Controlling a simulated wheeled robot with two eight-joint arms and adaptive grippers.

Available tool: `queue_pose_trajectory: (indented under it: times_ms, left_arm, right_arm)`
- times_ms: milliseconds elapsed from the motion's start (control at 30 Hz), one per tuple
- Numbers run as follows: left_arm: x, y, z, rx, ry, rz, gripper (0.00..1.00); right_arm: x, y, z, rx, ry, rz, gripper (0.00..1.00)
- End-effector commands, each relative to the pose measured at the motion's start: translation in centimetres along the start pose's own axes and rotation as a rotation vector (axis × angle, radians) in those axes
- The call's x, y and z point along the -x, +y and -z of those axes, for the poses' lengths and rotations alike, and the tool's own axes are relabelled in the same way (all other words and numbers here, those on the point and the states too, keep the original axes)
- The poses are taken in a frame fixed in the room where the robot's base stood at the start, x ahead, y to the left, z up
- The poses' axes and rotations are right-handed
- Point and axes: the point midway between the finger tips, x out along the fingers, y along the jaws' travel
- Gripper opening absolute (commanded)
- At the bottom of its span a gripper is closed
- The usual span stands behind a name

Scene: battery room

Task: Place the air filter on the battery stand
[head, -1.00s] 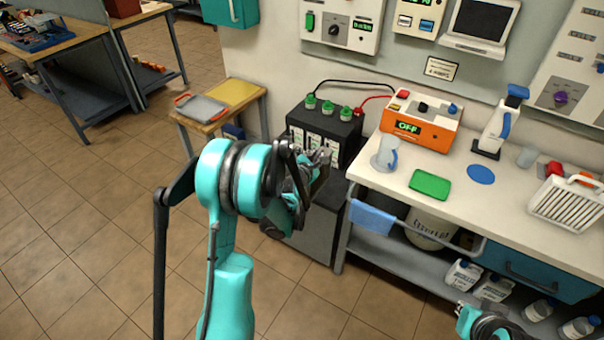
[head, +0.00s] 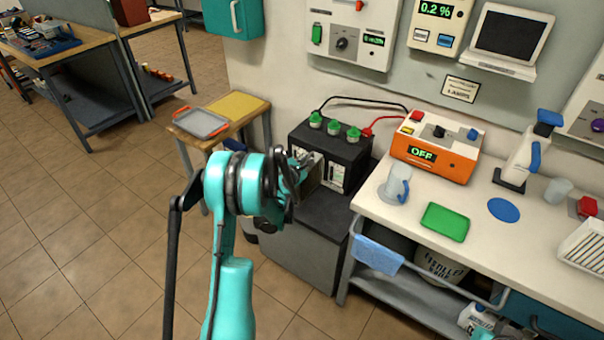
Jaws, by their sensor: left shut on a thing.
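The battery stand (head: 303,245) is a dark grey cabinet left of the bench, with a black battery (head: 352,150) on its back part. My left gripper (head: 306,162) is in front of the battery, above the stand, seen from behind its wrist. It is shut on a flat brownish-grey thing (head: 316,174), mostly hidden; I cannot tell what it is. A white slatted panel (head: 586,246), possibly an air filter, is on the bench at the right edge, partly cut off.
The white bench (head: 400,207) holds an orange charger (head: 437,150), a clear jug (head: 394,188), a green pad (head: 445,222) and a spray bottle (head: 524,150). A blue cloth (head: 378,256) hangs on its front rail. A small wooden table (head: 228,138) with a tray stands left.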

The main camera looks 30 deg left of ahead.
Motion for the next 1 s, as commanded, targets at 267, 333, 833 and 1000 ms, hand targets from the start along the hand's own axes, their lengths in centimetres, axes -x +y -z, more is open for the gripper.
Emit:
queue_pose_trajectory:
  times_ms: [267, 333, 833, 1000]
  left_arm:
    - [-1.2, 0.9, 2.3, 0.0, -0.001, 0.0, 0.0]
    - [-1.5, 0.4, 2.9, 0.0, -0.001, 0.0, 0.0]
    - [-2.4, -1.2, 5.0, 0.0, 0.0, 0.0, 0.0]
    - [-2.4, -1.3, 5.1, -0.001, 0.0, 0.0, 0.32]
  right_arm:
    - [-0.9, 0.0, -0.6, 0.0, 0.0, 0.0, 0.0]
    - [-1.2, 0.0, -0.9, 0.0, 0.0, 0.0, 0.0]
    - [-2.3, 0.0, -1.6, 0.0, 0.0, 0.0, 0.0]
    - [-2.3, 0.0, -1.6, 0.0, 0.0, 0.0, 0.0]
